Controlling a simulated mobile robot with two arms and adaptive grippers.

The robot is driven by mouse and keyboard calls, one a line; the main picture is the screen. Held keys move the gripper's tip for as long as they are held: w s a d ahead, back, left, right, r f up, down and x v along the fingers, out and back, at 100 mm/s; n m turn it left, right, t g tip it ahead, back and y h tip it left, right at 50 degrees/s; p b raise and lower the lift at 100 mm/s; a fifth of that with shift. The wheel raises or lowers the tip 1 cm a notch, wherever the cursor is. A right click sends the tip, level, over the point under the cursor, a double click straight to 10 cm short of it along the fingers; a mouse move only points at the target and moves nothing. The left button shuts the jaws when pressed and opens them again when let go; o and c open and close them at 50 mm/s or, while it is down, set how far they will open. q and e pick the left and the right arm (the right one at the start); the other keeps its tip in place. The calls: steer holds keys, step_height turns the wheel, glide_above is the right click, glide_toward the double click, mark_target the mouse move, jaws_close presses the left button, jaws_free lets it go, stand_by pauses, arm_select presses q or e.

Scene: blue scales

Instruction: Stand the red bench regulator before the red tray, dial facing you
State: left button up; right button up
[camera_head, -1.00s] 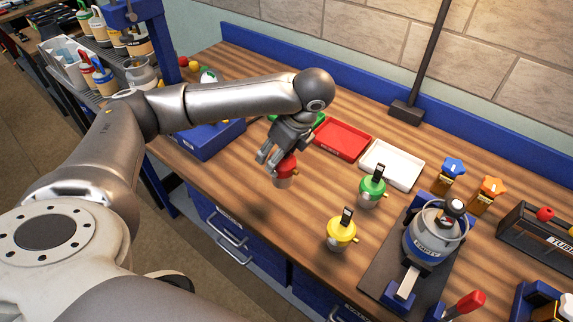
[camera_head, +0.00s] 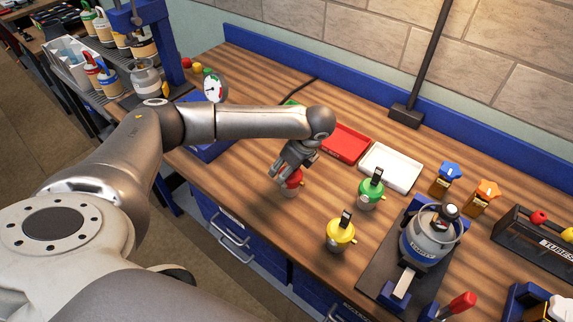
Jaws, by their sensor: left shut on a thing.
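The red bench regulator (camera_head: 291,184) has a red top and a paler metal lower body. My left gripper (camera_head: 284,176) is shut on its red top from above. The regulator is upright at the bench, in front of the red tray (camera_head: 344,144) and a little to its left. My gripper hides part of its top, and I cannot make out its dial. I cannot tell whether its base touches the wood. My right gripper is not in view.
A green regulator (camera_head: 371,190) and a yellow regulator (camera_head: 341,234) stand to the right. A white tray (camera_head: 391,167) lies beside the red one. A gas canister (camera_head: 431,236) stands on a dark plate. Bare wood lies left of the yellow regulator.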

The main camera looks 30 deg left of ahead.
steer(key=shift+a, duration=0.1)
arm_select(q)
steer(key=o, duration=1.3)
steer(key=shift+f, duration=0.1)
steer(key=shift+c, duration=0.2)
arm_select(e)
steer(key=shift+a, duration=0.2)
arm_select(q)
steer(key=b+v, duration=0.3)
steer(key=v, duration=0.9)
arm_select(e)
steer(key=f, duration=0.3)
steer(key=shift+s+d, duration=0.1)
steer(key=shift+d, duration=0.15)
